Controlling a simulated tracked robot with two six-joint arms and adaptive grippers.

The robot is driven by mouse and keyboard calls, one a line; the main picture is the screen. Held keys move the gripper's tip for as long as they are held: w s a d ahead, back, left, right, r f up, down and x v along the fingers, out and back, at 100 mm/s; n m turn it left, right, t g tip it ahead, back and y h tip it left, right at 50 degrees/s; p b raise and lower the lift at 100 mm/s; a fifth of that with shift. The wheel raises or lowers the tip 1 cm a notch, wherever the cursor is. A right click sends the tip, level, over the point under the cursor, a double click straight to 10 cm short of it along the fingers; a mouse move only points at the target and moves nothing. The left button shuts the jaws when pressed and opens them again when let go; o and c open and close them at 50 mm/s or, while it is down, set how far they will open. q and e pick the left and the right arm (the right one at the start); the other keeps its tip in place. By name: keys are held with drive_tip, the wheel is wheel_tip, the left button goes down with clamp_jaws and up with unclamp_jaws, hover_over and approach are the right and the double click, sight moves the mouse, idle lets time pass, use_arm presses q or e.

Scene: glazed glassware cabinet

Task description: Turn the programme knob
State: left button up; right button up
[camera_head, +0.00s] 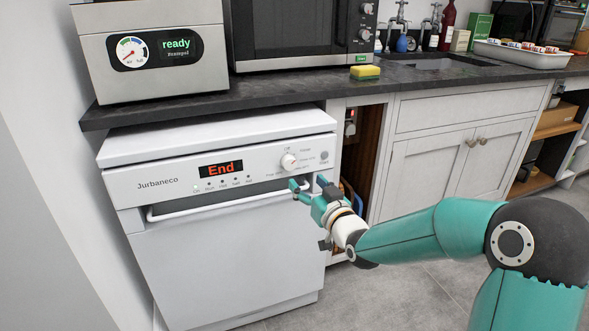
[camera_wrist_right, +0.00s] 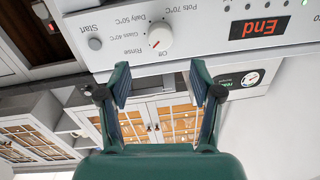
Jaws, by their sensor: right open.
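The programme knob (camera_head: 288,161) is a round white dial with a red mark on the dishwasher's (camera_head: 225,240) white front panel. It also shows in the right wrist view (camera_wrist_right: 160,38), upside down, with Off, Rinse, Glass, Daily and Pots printed around it. There its red mark points to the lower left, towards the Rinse side. The display (camera_head: 221,169) reads "End" in red. My right gripper (camera_head: 308,184) is open and empty, just below the knob in the head view. In the right wrist view the fingers (camera_wrist_right: 160,74) are apart, with the knob beyond their gap, untouched. My left gripper is out of view.
The Start button (camera_wrist_right: 95,43) is beside the knob. The door handle (camera_head: 225,205) runs below the panel. A dark worktop (camera_head: 290,90) above holds a grey appliance (camera_head: 150,50), a microwave (camera_head: 300,30) and a sponge (camera_head: 365,72). A cabinet (camera_head: 440,165) stands to the right.

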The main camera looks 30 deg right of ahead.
sight(291, 165)
drive_tip(key=w, duration=0.3)
drive_tip(key=w+d, duration=0.1)
drive_tip(key=w, duration=0.5)
drive_tip(key=shift+d, duration=0.2)
drive_tip(key=c, duration=1.2)
drive_tip(key=shift+o, duration=0.2)
drive_tip(key=shift+s+d, duration=0.15)
drive_tip(key=shift+d, duration=0.05)
drive_tip(key=shift+a+b, duration=0.1)
drive_tip(key=shift+b, duration=0.25)
